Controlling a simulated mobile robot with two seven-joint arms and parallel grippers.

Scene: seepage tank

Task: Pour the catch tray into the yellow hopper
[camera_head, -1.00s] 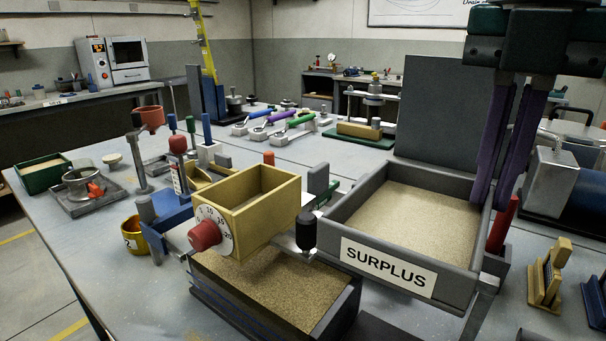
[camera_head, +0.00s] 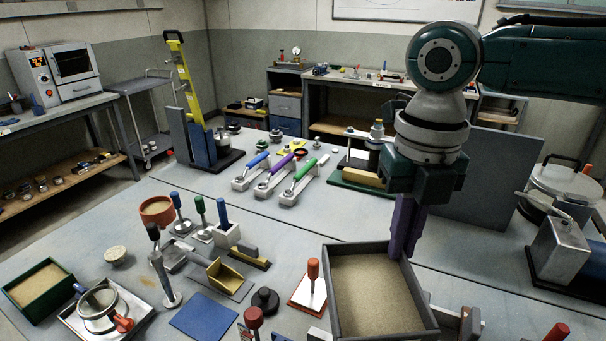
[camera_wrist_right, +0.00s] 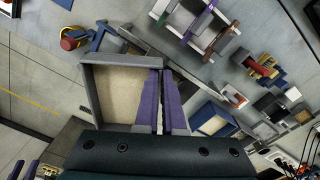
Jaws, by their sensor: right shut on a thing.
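A grey-walled tray (camera_head: 337,300) with pale sand in it shows at the bottom of the head view, and I take it to be the catch tray. Its front is cut off by the frame edge. My right gripper (camera_head: 404,245) comes down from above with its purple fingers shut on the tray's far right wall. In the right wrist view the tray (camera_wrist_right: 92,100) lies beside the fingers, with sand in it. The yellow hopper is not in the head view now, and I cannot make it out surely in the wrist view. My left gripper is not in view.
A red-handled tool (camera_head: 314,285) stands on a plate just left of the tray. A yellow scoop (camera_head: 226,275) and a blue mat (camera_head: 203,317) lie further left. A green tray of sand (camera_head: 40,288) is at the far left. The bench right of the blue mat holds several small tools.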

